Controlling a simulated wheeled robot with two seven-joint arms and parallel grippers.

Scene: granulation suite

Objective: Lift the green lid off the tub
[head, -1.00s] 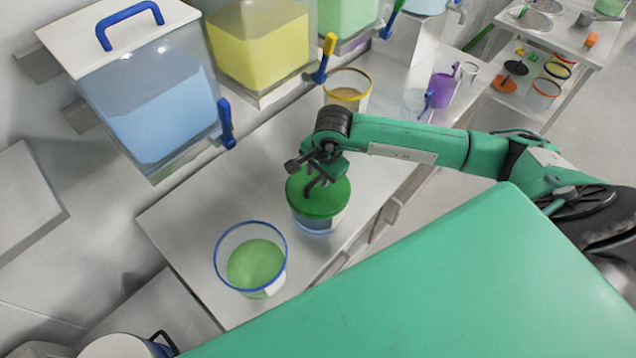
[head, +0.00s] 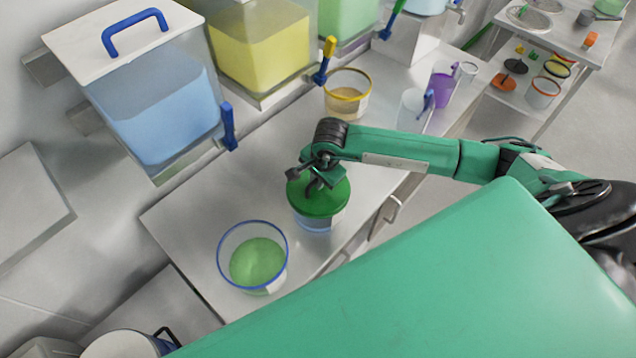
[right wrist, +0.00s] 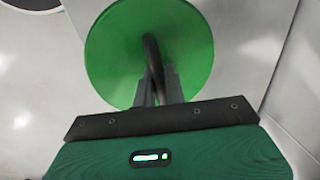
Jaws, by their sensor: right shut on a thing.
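The green lid (head: 335,202) is a round disc with a dark arched handle, over the clear tub (head: 314,224) on the bench. It fills the upper middle of the right wrist view (right wrist: 195,50). My right gripper (head: 320,180) is above the lid, shut on its handle (right wrist: 151,55); the fingers (right wrist: 159,86) lie on both sides of it in the right wrist view. The lid looks level. Whether a gap lies between lid and tub rim, I cannot tell. The tub's far side is hidden under the lid. My left gripper is not in view.
An open blue-rimmed tub (head: 226,244) with green contents stands close at the lower left. A yellow-rimmed tub (head: 348,97) and a purple cup (head: 443,88) stand further back. Large bins with blue (head: 160,115) and yellow contents line the wall. The bench left of the lid is bare.

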